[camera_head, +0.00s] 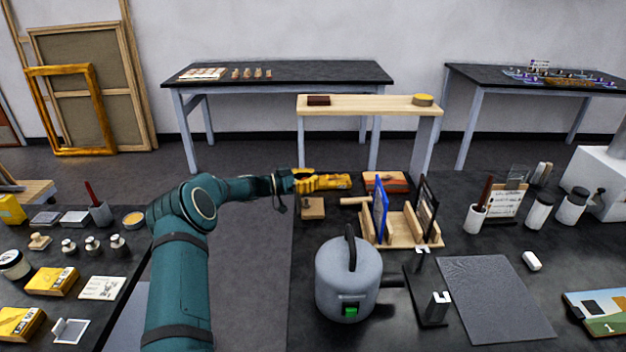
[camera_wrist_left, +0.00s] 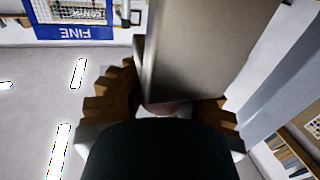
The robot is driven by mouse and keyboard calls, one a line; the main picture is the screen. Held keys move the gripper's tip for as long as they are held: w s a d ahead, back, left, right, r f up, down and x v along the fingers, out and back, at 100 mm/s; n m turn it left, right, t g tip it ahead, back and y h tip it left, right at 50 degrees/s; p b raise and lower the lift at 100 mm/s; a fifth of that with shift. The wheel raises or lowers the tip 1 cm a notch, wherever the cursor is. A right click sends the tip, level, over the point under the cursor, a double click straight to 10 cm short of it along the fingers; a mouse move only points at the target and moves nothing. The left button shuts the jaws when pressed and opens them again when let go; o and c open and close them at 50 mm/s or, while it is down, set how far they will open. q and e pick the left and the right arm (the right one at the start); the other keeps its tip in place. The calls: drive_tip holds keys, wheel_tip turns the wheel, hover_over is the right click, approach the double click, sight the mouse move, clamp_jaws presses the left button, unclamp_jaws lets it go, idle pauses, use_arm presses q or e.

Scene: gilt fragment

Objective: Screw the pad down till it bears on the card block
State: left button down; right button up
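My left arm reaches in from the left, and its yellow gripper (camera_head: 325,182) points right at the far end of the bench. A small wooden block (camera_head: 313,208) with a dark spot on top sits just nearer than the gripper. In the left wrist view, the two stepped fingers (camera_wrist_left: 165,108) stand apart on either side of a smooth grey face (camera_wrist_left: 200,45). I cannot tell whether they touch it or grip it. The pad and the card block cannot be picked out with certainty. My right gripper is not in view.
A wooden rack (camera_head: 408,232) with upright blue and dark panels stands right of the gripper. An orange-brown block (camera_head: 385,181) lies behind it. A grey pot (camera_head: 346,280) stands nearer, beside a dark mat (camera_head: 495,300). Floor shows left of the bench.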

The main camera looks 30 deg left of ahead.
use_arm(q)
drive_tip(key=shift+s+a+f, duration=0.15)
drive_tip(key=shift+f, duration=0.1)
drive_tip(key=c, duration=0.7)
unclamp_jaws()
drive_tip(key=shift+s+a+r, duration=0.1)
drive_tip(key=shift+s+r, duration=0.05)
drive_tip(key=shift+o, duration=0.2)
drive_tip(key=shift+r, duration=0.1)
drive_tip(key=v, duration=1.1)
drive_tip(key=shift+s+a, duration=0.2)
drive_tip(key=shift+a, duration=0.05)
